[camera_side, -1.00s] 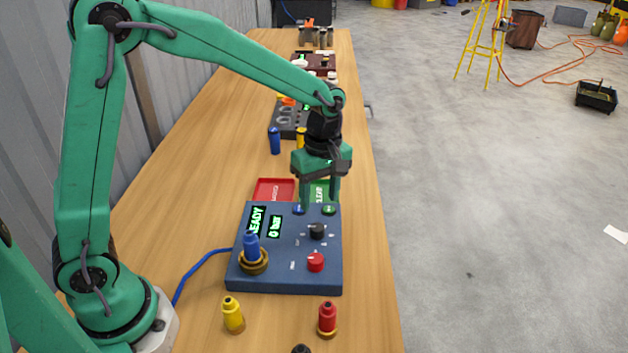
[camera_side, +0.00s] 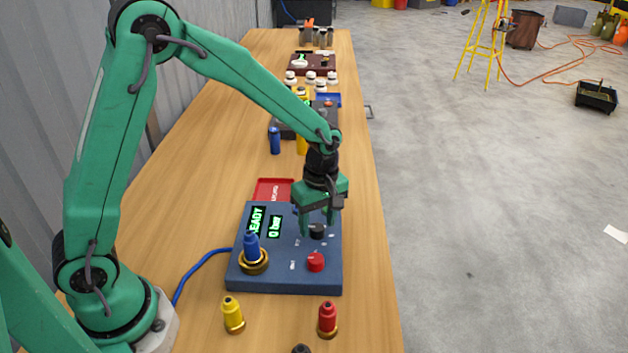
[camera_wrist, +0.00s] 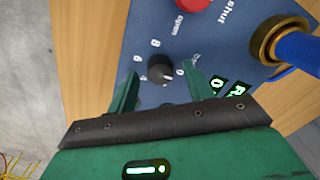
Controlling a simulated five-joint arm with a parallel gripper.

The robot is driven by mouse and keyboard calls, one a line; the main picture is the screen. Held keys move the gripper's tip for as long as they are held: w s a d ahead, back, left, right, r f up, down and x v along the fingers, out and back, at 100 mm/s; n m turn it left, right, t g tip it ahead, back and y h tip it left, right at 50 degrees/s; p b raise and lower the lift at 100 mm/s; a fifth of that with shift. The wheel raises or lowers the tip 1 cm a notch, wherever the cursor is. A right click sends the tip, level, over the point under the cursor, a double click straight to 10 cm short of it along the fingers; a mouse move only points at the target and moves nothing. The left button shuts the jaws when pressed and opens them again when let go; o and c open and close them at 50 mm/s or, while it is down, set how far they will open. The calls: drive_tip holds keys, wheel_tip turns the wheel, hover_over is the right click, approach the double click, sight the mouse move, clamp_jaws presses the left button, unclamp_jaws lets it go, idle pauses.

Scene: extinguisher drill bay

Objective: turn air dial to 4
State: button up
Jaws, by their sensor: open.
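The air dial is a small black knob (camera_side: 317,231) on the sloped blue panel (camera_side: 280,280). In the wrist view the dial (camera_wrist: 160,70) is ringed by white numbers, with 0, 4, 6 and 8 legible. Which number its pointer faces is hard to tell. The green display (camera_side: 274,227) reads 0 bar, beside one reading READY. My gripper (camera_side: 319,229) is open and low over the panel at the dial. In the wrist view its fingers (camera_wrist: 160,82) stand on either side of the knob, with gaps visible; contact is not seen.
A red knob (camera_side: 316,262) marked open and shut sits close to the dial. A blue fitting (camera_side: 251,246) stands in a brass socket on the panel. Yellow (camera_side: 233,315) and red (camera_side: 327,319) fittings stand in front. A red tray (camera_side: 272,190) lies behind.

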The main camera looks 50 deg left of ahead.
drive_tip(key=shift+f, duration=0.2)
drive_tip(key=c, duration=1)
drive_tip(key=shift+o, duration=0.2)
